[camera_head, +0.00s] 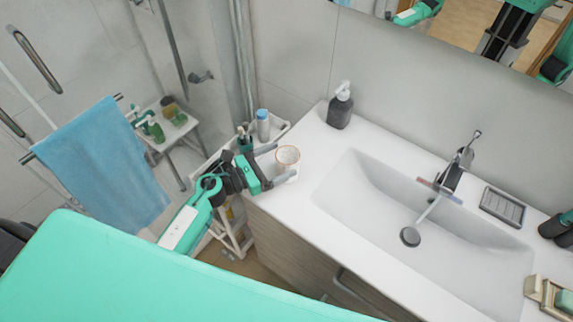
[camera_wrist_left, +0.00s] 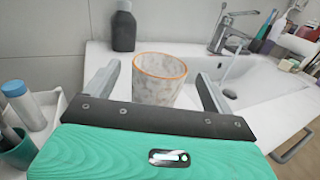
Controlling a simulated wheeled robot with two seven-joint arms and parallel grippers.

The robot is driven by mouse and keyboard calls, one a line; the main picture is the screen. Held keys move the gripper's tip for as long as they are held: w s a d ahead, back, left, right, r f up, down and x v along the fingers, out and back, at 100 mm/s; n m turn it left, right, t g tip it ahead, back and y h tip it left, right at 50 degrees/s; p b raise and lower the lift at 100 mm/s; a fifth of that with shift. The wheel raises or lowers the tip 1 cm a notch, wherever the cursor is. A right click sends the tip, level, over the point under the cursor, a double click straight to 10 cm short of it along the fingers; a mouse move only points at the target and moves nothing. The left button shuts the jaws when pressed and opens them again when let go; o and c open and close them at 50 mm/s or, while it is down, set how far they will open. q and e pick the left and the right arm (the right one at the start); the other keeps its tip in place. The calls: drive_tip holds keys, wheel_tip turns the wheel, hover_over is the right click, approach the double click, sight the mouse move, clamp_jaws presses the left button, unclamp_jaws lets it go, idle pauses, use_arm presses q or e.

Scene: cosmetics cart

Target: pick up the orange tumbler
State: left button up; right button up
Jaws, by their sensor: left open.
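The tumbler (camera_head: 288,154) is a speckled, see-through cup with an orange rim. It stands upright at the left end of the white washbasin counter. In the left wrist view the tumbler (camera_wrist_left: 160,88) is straight ahead, between the two grey fingers. My left gripper (camera_head: 282,163) is open, with one finger on each side of the tumbler. A gap shows beside each finger in the wrist view, the wider one on the right. The tumbler's base is partly hidden by the gripper body in the wrist view. My right gripper is not in view.
A dark pump bottle (camera_head: 340,107) stands behind the tumbler. The basin (camera_head: 400,215) and tap (camera_head: 458,165) are to the right. A white cart (camera_head: 279,126) holding a blue-capped bottle (camera_head: 262,125) is left of the counter. A blue towel (camera_head: 104,165) hangs farther left.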

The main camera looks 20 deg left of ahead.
sight(298, 151)
use_arm(q)
drive_tip(key=p+x, duration=0.1)
drive_tip(key=x, duration=0.1)
drive_tip(key=p+x, duration=0.1)
drive_tip(key=x, duration=0.2)
drive_tip(key=shift+r, duration=0.2)
drive_tip(key=shift+w+d+f, duration=0.15)
drive_tip(key=shift+w, duration=0.05)
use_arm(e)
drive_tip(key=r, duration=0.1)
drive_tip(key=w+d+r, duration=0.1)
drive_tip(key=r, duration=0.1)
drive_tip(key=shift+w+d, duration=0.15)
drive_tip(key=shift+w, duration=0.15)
use_arm(q)
drive_tip(key=shift+s, duration=0.1)
drive_tip(key=shift+c, duration=0.5)
drive_tip(key=c, duration=1.1)
drive_tip(key=shift+c, duration=1.3)
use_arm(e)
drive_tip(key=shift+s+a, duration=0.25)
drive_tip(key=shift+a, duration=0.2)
